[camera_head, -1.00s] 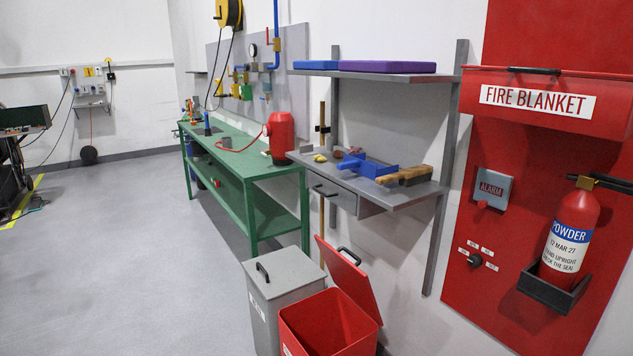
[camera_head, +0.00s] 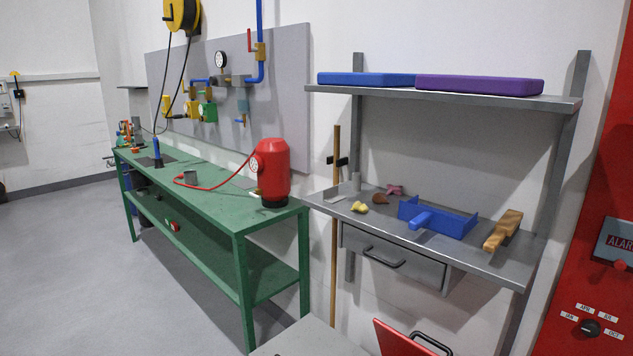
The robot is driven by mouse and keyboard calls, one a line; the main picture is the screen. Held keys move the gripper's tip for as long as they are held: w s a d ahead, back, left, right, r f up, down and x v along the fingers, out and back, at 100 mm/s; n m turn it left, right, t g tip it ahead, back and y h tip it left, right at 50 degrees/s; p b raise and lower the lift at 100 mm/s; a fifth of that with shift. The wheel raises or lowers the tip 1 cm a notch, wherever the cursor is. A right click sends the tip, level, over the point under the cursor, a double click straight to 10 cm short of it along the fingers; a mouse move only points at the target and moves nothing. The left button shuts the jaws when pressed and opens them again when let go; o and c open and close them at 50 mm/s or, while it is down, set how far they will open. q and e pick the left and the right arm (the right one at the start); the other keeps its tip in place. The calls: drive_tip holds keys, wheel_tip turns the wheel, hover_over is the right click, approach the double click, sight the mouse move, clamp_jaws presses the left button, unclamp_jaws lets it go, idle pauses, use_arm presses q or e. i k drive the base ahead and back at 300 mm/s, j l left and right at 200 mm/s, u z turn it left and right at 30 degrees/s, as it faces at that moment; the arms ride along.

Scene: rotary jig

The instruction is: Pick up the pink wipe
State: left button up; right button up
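In the head view a small crumpled pink wipe (camera_head: 395,189) lies at the back of the lower grey shelf (camera_head: 478,258), near the wall. A brown crumpled piece (camera_head: 380,199) lies just in front of it and a yellow one (camera_head: 359,207) to the left. A blue dustpan (camera_head: 437,218) is to its right, with its handle pointing forward. Neither of my grippers shows in the view.
A wooden brush (camera_head: 503,229) lies at the shelf's right end. A drawer (camera_head: 392,257) hangs below. The upper shelf (camera_head: 450,97) holds blue and purple pads. A green bench (camera_head: 215,205) with a red tank (camera_head: 272,172) stands left. Bins stand below; floor at left is clear.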

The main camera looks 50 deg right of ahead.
sight(396, 190)
drive_tip(key=i+j+z, duration=0.1)
drive_tip(key=i+z, duration=0.3)
drive_tip(key=i+j+z, duration=0.2)
drive_tip(key=i+z, duration=0.2)
drive_tip(key=i+j+z, duration=0.45)
drive_tip(key=l, duration=0.1)
